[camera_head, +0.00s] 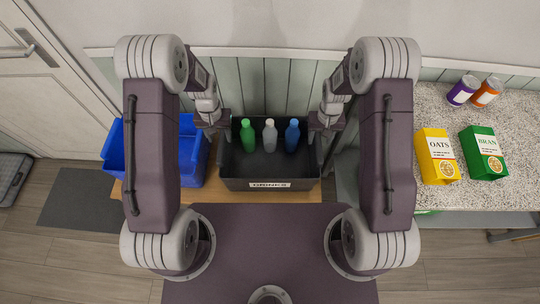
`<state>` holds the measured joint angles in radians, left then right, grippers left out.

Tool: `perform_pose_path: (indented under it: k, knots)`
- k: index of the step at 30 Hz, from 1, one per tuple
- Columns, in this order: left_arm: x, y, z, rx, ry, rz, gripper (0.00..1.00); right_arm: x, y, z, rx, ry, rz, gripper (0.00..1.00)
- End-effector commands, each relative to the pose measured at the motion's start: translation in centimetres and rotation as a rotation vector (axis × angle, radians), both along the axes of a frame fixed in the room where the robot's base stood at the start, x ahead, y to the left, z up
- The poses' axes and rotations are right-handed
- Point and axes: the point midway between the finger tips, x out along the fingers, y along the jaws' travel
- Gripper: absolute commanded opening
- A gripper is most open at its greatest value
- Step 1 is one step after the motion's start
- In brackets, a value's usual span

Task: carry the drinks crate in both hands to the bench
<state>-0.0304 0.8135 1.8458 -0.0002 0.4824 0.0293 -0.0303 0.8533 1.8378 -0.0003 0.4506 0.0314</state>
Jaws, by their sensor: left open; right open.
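The drinks crate (268,184) is a dark grey open box with a white label on its near side. It stands on a wooden surface (200,195) in front of me. A green bottle (247,136), a pale grey bottle (270,136) and a blue bottle (292,136) stand upright in it. My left gripper (222,127) is open at the crate's left wall. My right gripper (318,128) is open at its right wall. I cannot tell whether either touches the crate. A speckled counter (510,140), possibly the bench, is at the right.
A blue bin (117,150) stands left of the crate, partly behind my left arm. A yellow oats box (437,156), a green bran box (484,153), a purple can (463,90) and an orange can (486,92) stand on the counter. A door (50,70) is at the left.

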Motion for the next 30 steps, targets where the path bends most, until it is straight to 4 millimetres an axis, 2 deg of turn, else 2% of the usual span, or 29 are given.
perform_pose_path:
  k: [4, 12, 16, 21, 29, 30]
  knots:
    - [-0.1, 0.0, -1.5, 0.0, 0.003, 0.0, 0.49, -0.1, 0.0, -1.5, 0.0, 0.003, 0.0, 0.49]
    - [-0.1, 0.0, -6.3, 0.0, 0.003, 0.0, 0.49, -0.1, 0.0, -6.4, 0.0, 0.002, 0.0, 0.49]
    - [0.0, 0.0, -8.0, 0.0, 0.001, 0.0, 0.49, 0.0, 0.0, -8.0, 0.0, 0.0, 0.0, 0.49]
    - [0.0, 0.0, -8.9, 0.0, -0.001, 0.0, 0.49, 0.0, 0.0, -8.9, 0.0, -0.001, 0.0, 0.49]
    - [0.0, 0.0, -9.0, 0.0, -0.001, 0.0, 0.49, 0.0, 0.0, -9.0, 0.0, -0.002, 0.0, 0.49]
    - [0.0, 0.0, -9.0, 0.0, -0.001, 0.0, 0.41, 0.0, 0.0, -9.0, 0.0, -0.002, 0.0, 0.41]
